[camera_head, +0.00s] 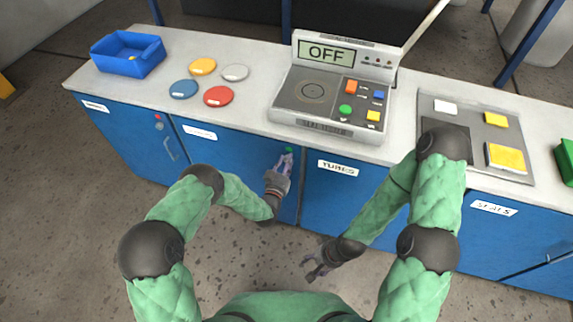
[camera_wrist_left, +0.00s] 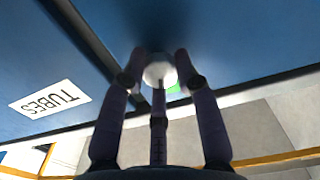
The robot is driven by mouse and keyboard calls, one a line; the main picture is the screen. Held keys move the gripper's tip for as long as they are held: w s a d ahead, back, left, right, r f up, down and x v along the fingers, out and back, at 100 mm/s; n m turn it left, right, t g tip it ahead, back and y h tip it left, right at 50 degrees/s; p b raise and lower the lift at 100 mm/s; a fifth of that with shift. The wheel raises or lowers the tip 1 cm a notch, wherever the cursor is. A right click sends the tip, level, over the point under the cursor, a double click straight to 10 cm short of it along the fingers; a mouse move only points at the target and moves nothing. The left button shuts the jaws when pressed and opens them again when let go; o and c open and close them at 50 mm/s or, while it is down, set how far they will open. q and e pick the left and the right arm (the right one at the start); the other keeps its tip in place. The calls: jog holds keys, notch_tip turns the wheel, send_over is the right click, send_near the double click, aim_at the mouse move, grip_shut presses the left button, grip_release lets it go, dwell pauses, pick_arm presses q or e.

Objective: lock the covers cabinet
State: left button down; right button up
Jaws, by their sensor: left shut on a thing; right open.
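Blue cabinet doors run under the worktop. A door with a white label too small to read (camera_head: 200,132) sits left of the one labelled TUBES (camera_head: 338,168); I cannot confirm that it is the covers cabinet. My left gripper (camera_head: 287,158) is at this door's upper right. In the left wrist view its fingers (camera_wrist_left: 161,76) are shut around a pale round knob (camera_wrist_left: 158,68), which they partly hide. A green spot (camera_head: 289,149) shows beside the knob, and also in the left wrist view (camera_wrist_left: 174,88). My right gripper (camera_head: 318,268) is open and empty, low before the TUBES door.
The leftmost door has a handle (camera_head: 170,149) and a red spot (camera_head: 158,117). On the worktop are a blue bin (camera_head: 128,66), several coloured discs, and a console (camera_head: 325,100) reading OFF. A grey panel (camera_head: 435,105) with yellow and white blocks lies at right.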

pick_arm(q)
jog(key=m, duration=0.1)
jog(key=m+b, duration=0.2)
jog(key=shift+f+m, duration=0.25)
jog(key=shift+m, duration=0.15)
jog(key=m+b, duration=0.2)
jog(key=m, duration=0.1)
jog(key=shift+m, duration=0.3)
jog(key=m+b, duration=0.1)
jog(key=m, duration=0.2)
jog(key=shift+a+m+b, duration=0.1)
jog(key=shift+m+b, duration=0.75)
jog(key=shift+m, duration=0.85)
jog(key=shift+r, duration=0.1)
jog(key=c, duration=0.9)
grip_release()
